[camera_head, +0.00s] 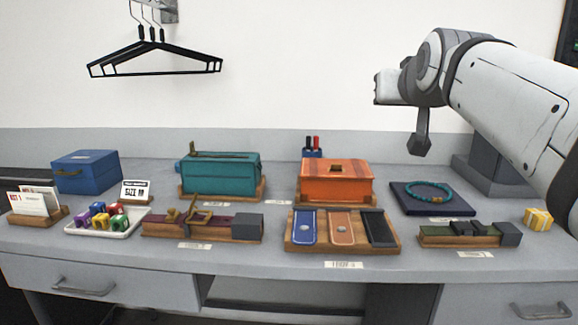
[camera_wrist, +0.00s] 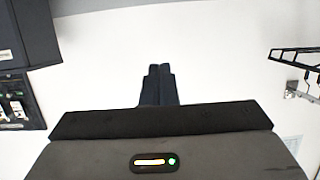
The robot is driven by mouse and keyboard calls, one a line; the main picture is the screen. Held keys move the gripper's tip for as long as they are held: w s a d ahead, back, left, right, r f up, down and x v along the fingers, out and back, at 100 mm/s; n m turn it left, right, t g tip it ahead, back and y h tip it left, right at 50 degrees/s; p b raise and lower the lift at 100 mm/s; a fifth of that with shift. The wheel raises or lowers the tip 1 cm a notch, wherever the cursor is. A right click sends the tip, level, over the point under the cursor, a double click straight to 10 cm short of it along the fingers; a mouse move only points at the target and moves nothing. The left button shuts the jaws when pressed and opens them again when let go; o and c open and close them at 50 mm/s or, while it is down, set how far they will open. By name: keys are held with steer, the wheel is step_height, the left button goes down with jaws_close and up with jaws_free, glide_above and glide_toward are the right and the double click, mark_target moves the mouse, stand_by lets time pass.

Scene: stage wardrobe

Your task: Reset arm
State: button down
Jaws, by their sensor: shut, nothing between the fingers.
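My arm reaches in from the right in the head view, and my gripper (camera_head: 420,147) hangs at the end of it, above the right part of the counter. In the wrist view my gripper (camera_wrist: 161,72) has its two dark fingers together with nothing between them. It touches nothing. A pale wall fills most of the wrist view behind the fingers.
Below my gripper a teal ring (camera_head: 428,191) lies on a dark pad. An orange box (camera_head: 335,185), a teal box (camera_head: 222,176) and a blue box (camera_head: 87,172) stand on the counter (camera_head: 290,258). Black hangers (camera_head: 155,60) hang on the wall at upper left.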

steer(key=s+a+f+g+p, duration=0.2)
steer(key=s+f+g+p, duration=0.4)
steer(key=s+f+p, duration=0.4)
steer(key=s+a+f+g+y+p, duration=0.1)
steer(key=s+a+f+g+p, duration=0.1)
steer(key=s+f+g+p, duration=0.4)
steer(key=s+f+p, duration=0.3)
steer(key=s+p, duration=0.1)
steer(key=s, duration=0.1)
steer(key=shift+s+a+f+n, duration=0.15)
steer(key=shift+s+f+n, duration=0.2)
steer(key=shift+f+n, duration=0.05)
steer(key=c, duration=2.2)
jaws_free()
